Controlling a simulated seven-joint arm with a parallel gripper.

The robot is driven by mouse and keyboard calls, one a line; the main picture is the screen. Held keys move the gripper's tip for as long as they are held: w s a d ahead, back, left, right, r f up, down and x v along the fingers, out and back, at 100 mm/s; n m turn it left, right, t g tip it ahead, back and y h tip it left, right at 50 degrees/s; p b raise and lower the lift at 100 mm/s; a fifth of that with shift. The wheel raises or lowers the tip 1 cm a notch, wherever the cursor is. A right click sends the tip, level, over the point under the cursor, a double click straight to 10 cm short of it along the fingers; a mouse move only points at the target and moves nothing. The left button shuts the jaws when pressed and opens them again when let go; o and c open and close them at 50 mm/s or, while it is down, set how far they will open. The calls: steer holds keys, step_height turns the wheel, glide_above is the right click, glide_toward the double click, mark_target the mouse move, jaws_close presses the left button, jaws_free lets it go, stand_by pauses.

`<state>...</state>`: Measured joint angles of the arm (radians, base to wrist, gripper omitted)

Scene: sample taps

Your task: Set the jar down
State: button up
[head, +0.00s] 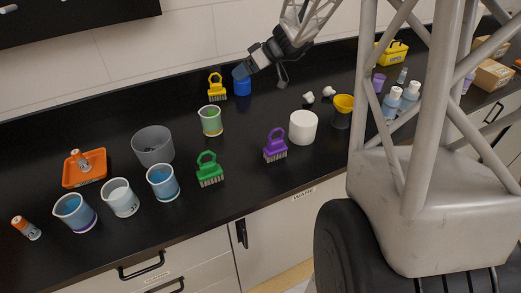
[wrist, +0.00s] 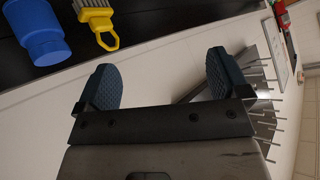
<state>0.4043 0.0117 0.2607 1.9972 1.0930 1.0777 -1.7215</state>
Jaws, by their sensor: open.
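A blue jar (head: 242,84) stands upright on the black bench near the wall, just right of a yellow brush (head: 215,86). In the wrist view the jar (wrist: 43,32) is at the upper left, apart from the fingers, next to the yellow brush (wrist: 99,20). My gripper (head: 245,70) is close by the jar in the head view and partly overlaps its top. In the wrist view my gripper (wrist: 162,80) has its two dark blue pads wide apart with nothing between them.
A green beaker (head: 210,121) stands in front of the jar. A purple brush (head: 275,146), white tub (head: 303,127) and green brush (head: 209,169) are nearer the front. Several beakers and an orange tray (head: 70,181) stand left. Free bench lies between the brushes.

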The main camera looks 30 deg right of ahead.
steer(key=s+a+r+m+g+h, duration=0.15)
steer(key=s+a, duration=0.25)
steer(key=s, duration=0.5)
steer(key=s+a+r+m+g+h, duration=0.1)
steer(key=s+a+r+m+h, duration=0.1)
steer(key=s+a, duration=0.5)
steer(key=s+a+r+m+g+h, duration=0.1)
steer(key=s+a+h, duration=0.1)
steer(key=s, duration=0.9)
steer(key=s+m+h, duration=0.3)
steer(key=s, duration=0.7)
steer(key=shift+s+f+t+h, duration=0.25)
steer(key=shift+f+t+h, duration=0.1)
